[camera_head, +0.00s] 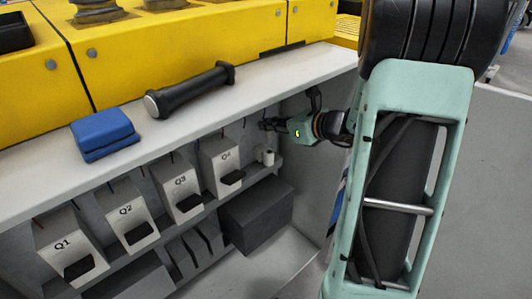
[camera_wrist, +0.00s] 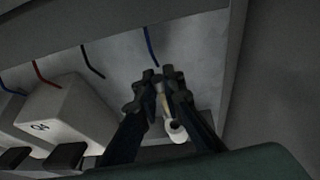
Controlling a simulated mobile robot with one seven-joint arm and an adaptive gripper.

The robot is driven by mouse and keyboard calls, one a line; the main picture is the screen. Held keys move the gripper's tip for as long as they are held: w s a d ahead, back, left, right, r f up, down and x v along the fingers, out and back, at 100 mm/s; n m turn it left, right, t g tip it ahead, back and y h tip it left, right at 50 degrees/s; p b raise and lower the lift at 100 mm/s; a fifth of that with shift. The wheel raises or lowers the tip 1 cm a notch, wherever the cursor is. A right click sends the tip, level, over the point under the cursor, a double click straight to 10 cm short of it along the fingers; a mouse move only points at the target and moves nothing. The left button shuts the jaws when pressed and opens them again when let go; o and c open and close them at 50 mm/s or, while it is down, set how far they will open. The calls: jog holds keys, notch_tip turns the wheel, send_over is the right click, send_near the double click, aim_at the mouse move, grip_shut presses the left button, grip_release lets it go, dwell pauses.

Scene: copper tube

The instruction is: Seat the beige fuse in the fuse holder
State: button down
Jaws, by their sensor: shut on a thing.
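My gripper (camera_wrist: 160,76) is shut on a slim beige piece (camera_wrist: 161,94), which looks like the beige fuse; the fingers hide most of it. In the head view my gripper (camera_head: 268,125) reaches under the counter from the right, above and near the right end of the shelf. A small white cylinder (camera_wrist: 176,132) shows just below the held piece in the wrist view; I cannot tell whether they touch. It stands on the shelf right of the Q4 box in the head view (camera_head: 267,157). I cannot make out which part is the fuse holder.
Grey boxes Q1 (camera_head: 62,243), Q2 (camera_head: 126,208), Q3 (camera_head: 180,181) and Q4 (camera_head: 222,154) line the shelf, with thin wires above. The counter (camera_head: 190,125) overhangs them, holding a blue block (camera_head: 104,134) and a black-handled tool (camera_head: 190,90). A side panel closes the right.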

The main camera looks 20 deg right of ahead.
aim_at(269, 142)
jog(key=shift+f+b, duration=1.05)
jog(key=shift+f, duration=2.5)
jog(key=shift+f, duration=0.25)
jog(key=c, duration=2)
grip_release()
jog(key=shift+r, duration=0.1)
jog(key=shift+c, duration=0.2)
jog(key=shift+r, duration=0.1)
jog(key=shift+s+d+r, duration=0.15)
jog(key=shift+r, duration=0.05)
jog(key=p+v, duration=0.3)
jog(key=v, duration=0.8)
jog(key=shift+s+d, duration=0.15)
jog(key=shift+s, duration=0.15)
